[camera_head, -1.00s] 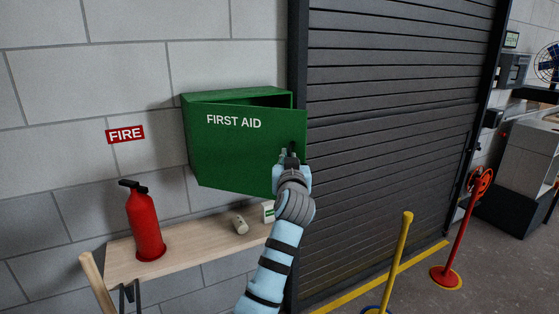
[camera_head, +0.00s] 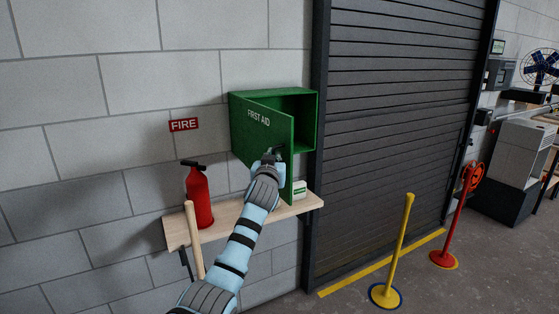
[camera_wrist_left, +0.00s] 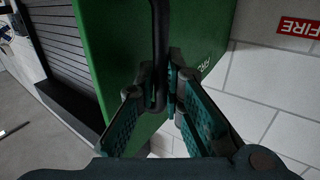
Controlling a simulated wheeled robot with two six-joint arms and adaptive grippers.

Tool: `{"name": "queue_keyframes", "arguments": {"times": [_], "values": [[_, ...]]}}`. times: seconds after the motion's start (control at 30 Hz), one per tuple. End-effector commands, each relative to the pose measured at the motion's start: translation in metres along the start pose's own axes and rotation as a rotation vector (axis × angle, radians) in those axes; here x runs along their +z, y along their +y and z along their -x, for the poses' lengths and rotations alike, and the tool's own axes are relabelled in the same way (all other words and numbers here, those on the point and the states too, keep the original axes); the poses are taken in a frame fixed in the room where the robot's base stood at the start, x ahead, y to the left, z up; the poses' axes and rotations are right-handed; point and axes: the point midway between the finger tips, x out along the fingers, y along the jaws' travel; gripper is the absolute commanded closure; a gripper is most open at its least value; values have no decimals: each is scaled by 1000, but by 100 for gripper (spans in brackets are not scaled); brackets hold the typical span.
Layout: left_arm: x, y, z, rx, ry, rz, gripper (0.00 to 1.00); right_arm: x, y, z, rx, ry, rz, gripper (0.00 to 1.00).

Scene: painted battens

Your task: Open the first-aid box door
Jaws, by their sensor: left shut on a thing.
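The green first-aid box (camera_head: 301,113) hangs on the block wall, and its door (camera_head: 264,130), lettered FIRST AID, stands partly open, swung out from its right side. Part of the dark green interior shows to the right of the door. My left gripper (camera_head: 272,156) is at the door's front near its free edge. In the left wrist view the fingers of my left gripper (camera_wrist_left: 167,100) are shut on the dark bar handle (camera_wrist_left: 160,45), with the green door (camera_wrist_left: 115,50) behind it. My right gripper is not in view.
A wooden shelf (camera_head: 225,221) below the box carries a red extinguisher (camera_head: 199,197) and a small white-green box (camera_head: 300,190). A wooden pole (camera_head: 194,240) stands before it. A dark shutter (camera_head: 400,130) and yellow post (camera_head: 398,250) are to the right.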

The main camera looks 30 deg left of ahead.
Motion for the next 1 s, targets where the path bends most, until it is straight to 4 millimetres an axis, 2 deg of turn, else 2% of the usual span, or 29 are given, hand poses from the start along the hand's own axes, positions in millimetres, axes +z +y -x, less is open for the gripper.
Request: {"name": "queue_keyframes", "arguments": {"times": [0.53, 0.57, 0.6, 0.9, 1.0], "values": [[0, -3, -3, 1, 1, 2, 100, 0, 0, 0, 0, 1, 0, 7], [0, -3, -3, 1, 1, 1, 87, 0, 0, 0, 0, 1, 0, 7], [0, -3, -3, 1, 1, 1, 82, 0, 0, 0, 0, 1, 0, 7], [0, -3, -2, 1, 0, 0, 82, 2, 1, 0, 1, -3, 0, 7], [0, -4, 5, 1, 2, 0, 82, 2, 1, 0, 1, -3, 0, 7]]}}
